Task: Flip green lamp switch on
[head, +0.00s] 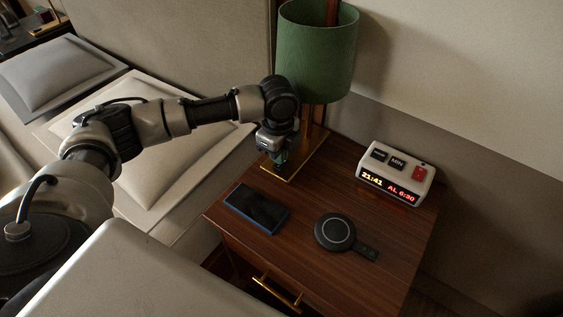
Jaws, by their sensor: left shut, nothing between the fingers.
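The green lamp (316,50) stands at the back of the wooden nightstand, with a green drum shade and a brass base (306,160). My left gripper (279,160) points down at the front left part of the brass base, below the shade. Its fingers are shut with nothing between them. The lamp's switch cannot be made out; the gripper and wrist cover that part of the base. I cannot tell whether the fingertips touch the base. The shade shows no clear glow. My right gripper is not in view.
On the nightstand (222,213) lie a dark phone (257,208) and a round black charging puck (335,233). A white alarm clock (395,174) stands at the right. A bed with pillows (150,137) is at the left. A wall is behind the lamp.

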